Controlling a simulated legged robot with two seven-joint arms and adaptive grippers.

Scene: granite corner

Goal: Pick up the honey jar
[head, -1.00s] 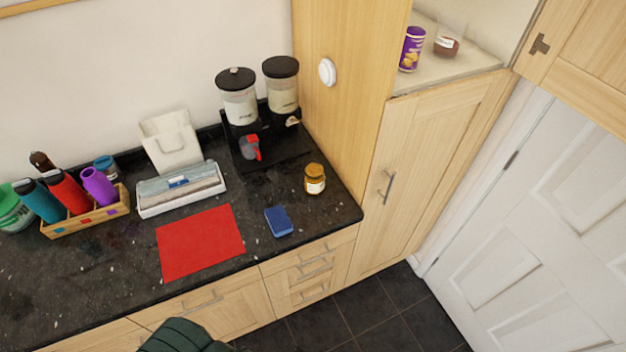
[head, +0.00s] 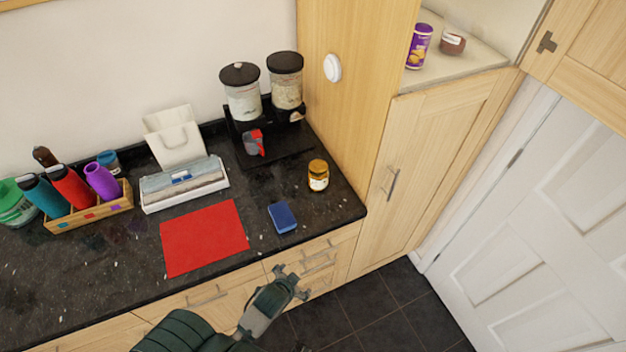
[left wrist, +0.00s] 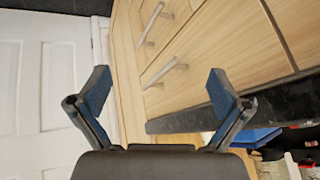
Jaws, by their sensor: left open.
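The honey jar (head: 318,176) is a small amber jar with a golden lid and a pale label. It stands upright on the dark granite counter (head: 110,250), near the counter's right end. My left gripper (head: 290,278) is in front of the counter's edge, lower left of the jar and apart from it. In the left wrist view my left gripper (left wrist: 160,88) shows two blue-padded fingers spread wide with nothing between them. The jar cannot be made out in the left wrist view. My right gripper is not in view.
A black double dispenser (head: 268,135) stands behind the jar. A tall wooden cabinet (head: 345,90) rises to its right. Drawers (head: 310,262) with handles are below the counter.

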